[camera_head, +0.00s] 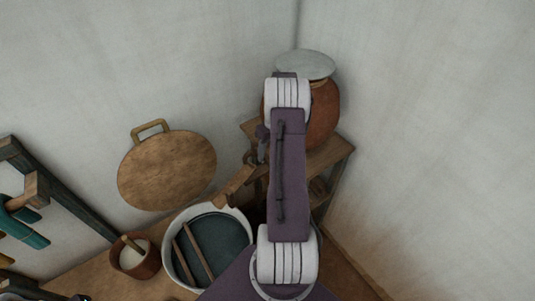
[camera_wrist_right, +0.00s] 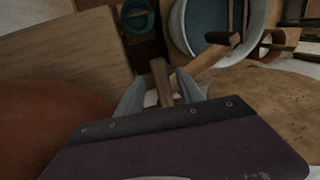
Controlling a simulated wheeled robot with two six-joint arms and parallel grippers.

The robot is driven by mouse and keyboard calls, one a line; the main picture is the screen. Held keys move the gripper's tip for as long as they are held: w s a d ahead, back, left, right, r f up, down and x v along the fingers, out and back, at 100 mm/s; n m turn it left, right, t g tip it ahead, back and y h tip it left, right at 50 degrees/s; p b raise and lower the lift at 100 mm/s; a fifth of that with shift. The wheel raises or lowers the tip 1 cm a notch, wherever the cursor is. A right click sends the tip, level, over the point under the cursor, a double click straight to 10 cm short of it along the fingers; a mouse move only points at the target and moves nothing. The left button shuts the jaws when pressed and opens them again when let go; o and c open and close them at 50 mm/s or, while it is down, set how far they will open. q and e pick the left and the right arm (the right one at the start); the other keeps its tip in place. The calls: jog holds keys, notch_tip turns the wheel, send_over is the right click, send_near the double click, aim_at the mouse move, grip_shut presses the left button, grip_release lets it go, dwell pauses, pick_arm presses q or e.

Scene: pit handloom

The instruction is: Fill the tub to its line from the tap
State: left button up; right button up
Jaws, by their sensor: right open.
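The white-rimmed tub (camera_head: 172,240) stands on the floor, with a dark teal inside and two wooden sticks across it. It also shows at the top of the wrist view (camera_wrist_right: 177,28). I cannot make out its fill line. The wooden tap (camera_head: 234,187) juts from the clay pot (camera_head: 325,112) towards the tub. In the wrist view the tap's spout (camera_wrist_right: 207,66) points towards the tub. My right gripper (camera_head: 262,158) is by the tap; in the wrist view its open fingers (camera_wrist_right: 162,88) stand either side of the upright wooden tap handle (camera_wrist_right: 161,78). My left gripper is out of view.
The pot has a pale lid (camera_head: 305,64) and stands on a wooden stand (camera_head: 336,152) in the corner. A round wooden board (camera_head: 167,170) leans on the wall. A small brown pot (camera_head: 146,267) stands left of the tub. A dark frame (camera_head: 75,200) is at far left.

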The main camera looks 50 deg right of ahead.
notch_tip(320, 180, up, 8)
jog(key=d+b, duration=0.1)
jog(key=shift+s+d+r, duration=0.15)
jog(key=shift+s+d, duration=0.05)
jog(key=shift+d, duration=0.15)
